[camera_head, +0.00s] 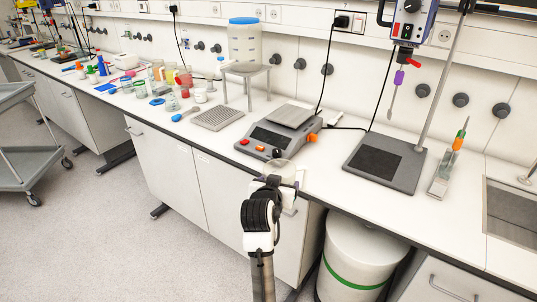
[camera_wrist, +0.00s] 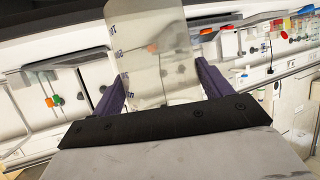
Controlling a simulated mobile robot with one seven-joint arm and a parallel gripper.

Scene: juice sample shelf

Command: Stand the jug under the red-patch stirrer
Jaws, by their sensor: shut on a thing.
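My gripper (camera_head: 277,184) is shut on a clear jug (camera_head: 279,170) in front of the bench edge. In the wrist view, the jug (camera_wrist: 152,55) is see-through with dark blue print and sits between the two fingers of my gripper (camera_wrist: 155,85). A stirrer (camera_head: 412,22) with red on its face hangs on a rod at upper right, with a purple coupling (camera_head: 399,78) and a thin shaft below. Its flat stand base (camera_head: 372,181) carries a black square pad (camera_head: 376,162). The base lies right of and beyond my gripper; nothing stands on the pad.
A scale (camera_head: 277,135) with orange knobs is on the bench just beyond the jug. A holder with an orange-green tool (camera_head: 448,165) stands right of the stand base, before a sink (camera_head: 512,210). A white bin (camera_head: 358,262) stands below. Cables run behind the stand.

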